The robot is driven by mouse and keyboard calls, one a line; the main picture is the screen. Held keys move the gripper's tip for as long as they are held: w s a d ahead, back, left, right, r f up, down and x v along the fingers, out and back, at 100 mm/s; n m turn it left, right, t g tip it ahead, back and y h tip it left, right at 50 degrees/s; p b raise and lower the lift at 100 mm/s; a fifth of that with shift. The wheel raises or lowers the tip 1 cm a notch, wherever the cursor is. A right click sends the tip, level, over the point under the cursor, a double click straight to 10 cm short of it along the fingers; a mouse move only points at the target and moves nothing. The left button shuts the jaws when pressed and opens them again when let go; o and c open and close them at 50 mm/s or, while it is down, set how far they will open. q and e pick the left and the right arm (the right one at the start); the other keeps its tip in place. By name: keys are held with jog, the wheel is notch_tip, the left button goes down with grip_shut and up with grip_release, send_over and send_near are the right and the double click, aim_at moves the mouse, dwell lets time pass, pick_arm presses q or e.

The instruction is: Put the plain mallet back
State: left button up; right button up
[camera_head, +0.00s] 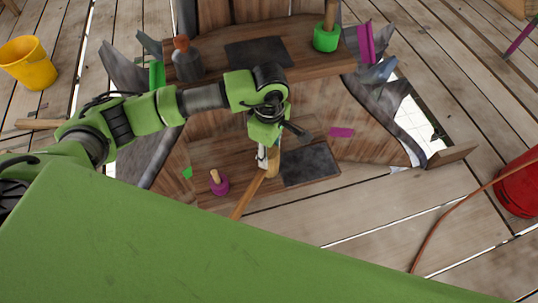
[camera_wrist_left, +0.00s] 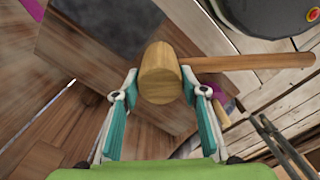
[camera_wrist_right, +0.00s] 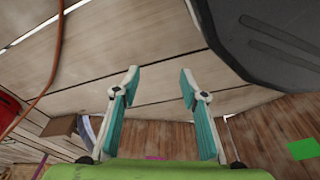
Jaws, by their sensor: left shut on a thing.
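The plain mallet has a bare wooden head (camera_wrist_left: 160,75) and a long wooden handle (camera_wrist_left: 255,62). In the left wrist view its head is between the fingertips of my left gripper (camera_wrist_left: 160,88), which is shut on it. In the head view the mallet (camera_head: 248,195) is over the lower wooden step, left of a dark mat (camera_head: 311,166), its handle pointing down-left. I cannot tell whether it touches the step. My right gripper (camera_wrist_right: 160,82) is open and empty in the right wrist view, over floor planks; the head view does not show it.
A purple-headed tool (camera_head: 219,184) stands on the lower step. A green-headed one (camera_head: 326,38), a grey bottle (camera_head: 187,62) and another dark mat (camera_head: 258,53) are on the upper step. A yellow bucket (camera_head: 27,63) and a red bucket (camera_head: 519,185) stand at the sides.

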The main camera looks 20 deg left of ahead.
pick_arm(q)
notch_tip(320, 180, down, 2)
jog(key=shift+f, duration=0.1)
pick_arm(e)
jog(key=shift+w+r, duration=0.2)
jog(key=shift+r, duration=0.05)
pick_arm(q)
jog(key=shift+f, duration=0.1)
jog(key=o, duration=1.6)
jog(key=shift+s, duration=0.1)
pick_arm(e)
jog(key=shift+r, duration=0.35)
jog(key=shift+f, duration=0.1)
